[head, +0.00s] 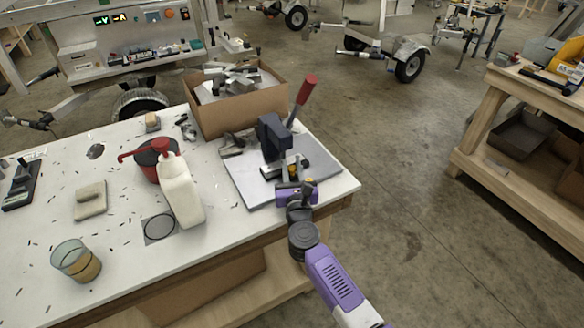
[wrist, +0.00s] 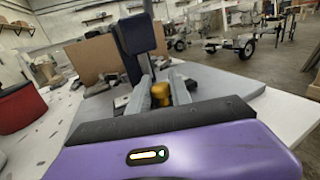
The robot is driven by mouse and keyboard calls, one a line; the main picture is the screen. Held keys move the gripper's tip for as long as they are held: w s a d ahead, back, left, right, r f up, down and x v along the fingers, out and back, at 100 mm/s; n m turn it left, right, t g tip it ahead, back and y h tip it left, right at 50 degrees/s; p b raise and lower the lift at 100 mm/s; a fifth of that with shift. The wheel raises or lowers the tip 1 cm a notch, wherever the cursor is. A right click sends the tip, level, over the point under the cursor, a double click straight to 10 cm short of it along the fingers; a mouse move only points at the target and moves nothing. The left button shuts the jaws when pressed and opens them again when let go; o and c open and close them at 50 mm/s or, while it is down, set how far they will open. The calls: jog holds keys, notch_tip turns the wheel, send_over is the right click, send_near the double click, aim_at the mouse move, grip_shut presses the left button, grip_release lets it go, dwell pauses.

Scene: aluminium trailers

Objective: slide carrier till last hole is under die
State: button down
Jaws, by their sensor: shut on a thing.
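A hand press with a dark blue head (head: 272,136) and a red lever handle (head: 306,89) stands on a grey plate (head: 245,182) at the table's right corner. Its blue body (wrist: 137,36) rises straight ahead in the wrist view. A black and light carrier strip (head: 287,166) lies low in front of the press. My gripper (head: 292,178) is at the near side of the press, its fingers shut on a brass-yellow knob (wrist: 160,93), seemingly the carrier's. The die and the carrier's holes cannot be made out; the press head and my gripper hide that area.
A cardboard box (head: 238,117) of metal offcuts stands behind the press. Metal chips litter the white tabletop (head: 118,218). Open floor lies to the right.

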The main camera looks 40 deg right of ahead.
dwell(0.3)
jog(key=d, duration=0.2)
jog(key=s+d, duration=0.1)
jog(key=d, duration=0.2)
jog(key=shift+s, duration=0.2)
jog(key=c, duration=1.2)
grip_release()
jog(key=shift+a, duration=0.1)
jog(key=v, duration=0.7)
jog(key=shift+s+a, duration=0.25)
jog(key=shift+s, duration=0.1)
